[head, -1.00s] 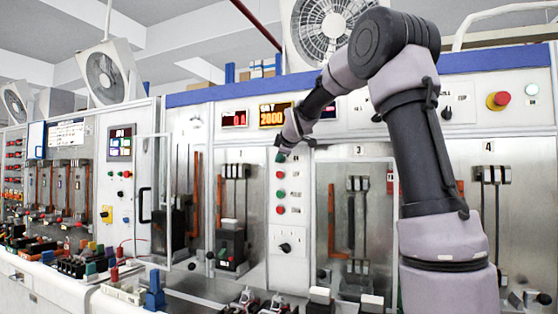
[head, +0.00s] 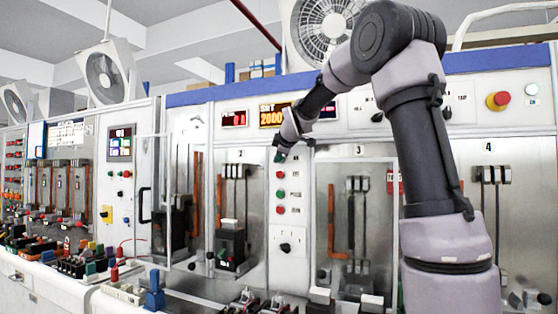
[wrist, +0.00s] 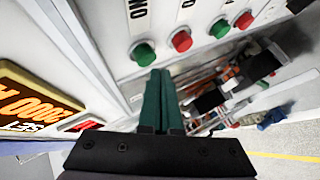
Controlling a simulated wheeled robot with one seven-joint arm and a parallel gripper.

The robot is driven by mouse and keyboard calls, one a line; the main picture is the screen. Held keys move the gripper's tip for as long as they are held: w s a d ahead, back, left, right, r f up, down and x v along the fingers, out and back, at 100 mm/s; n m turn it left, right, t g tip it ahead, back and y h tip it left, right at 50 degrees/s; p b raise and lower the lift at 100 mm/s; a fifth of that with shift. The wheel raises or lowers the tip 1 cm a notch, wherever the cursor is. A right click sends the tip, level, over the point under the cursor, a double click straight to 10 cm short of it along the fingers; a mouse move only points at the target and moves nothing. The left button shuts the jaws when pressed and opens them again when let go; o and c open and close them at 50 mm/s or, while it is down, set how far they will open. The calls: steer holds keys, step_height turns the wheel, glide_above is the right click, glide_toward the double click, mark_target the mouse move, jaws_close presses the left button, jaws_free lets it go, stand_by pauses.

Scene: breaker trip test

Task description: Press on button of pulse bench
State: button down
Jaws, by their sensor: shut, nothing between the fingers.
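The pulse bench panel (head: 288,225) is white, with a column of round buttons below the amber display. In the wrist view a green button (wrist: 143,53) beside an ON label (wrist: 138,10) is nearest my fingertips. A red button (wrist: 181,40), another green button (wrist: 220,28) and another red button (wrist: 244,20) follow. My gripper (wrist: 162,72) has its green fingers shut together, tips just short of or at the first green button; contact cannot be told. In the head view my gripper (head: 279,157) covers the top of the column, above a red button (head: 281,174).
The amber display (head: 274,115) reads SET 2000, with a red display (head: 234,119) to its left. A rotary knob (head: 286,247) sits below the buttons. Glazed bays with breakers (head: 230,245) flank the panel. A red emergency button (head: 498,100) is at upper right.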

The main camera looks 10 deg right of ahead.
steer(key=s+a, duration=0.1)
steer(key=s, duration=0.1)
steer(key=s+a, duration=0.2)
stand_by(0.6)
stand_by(0.7)
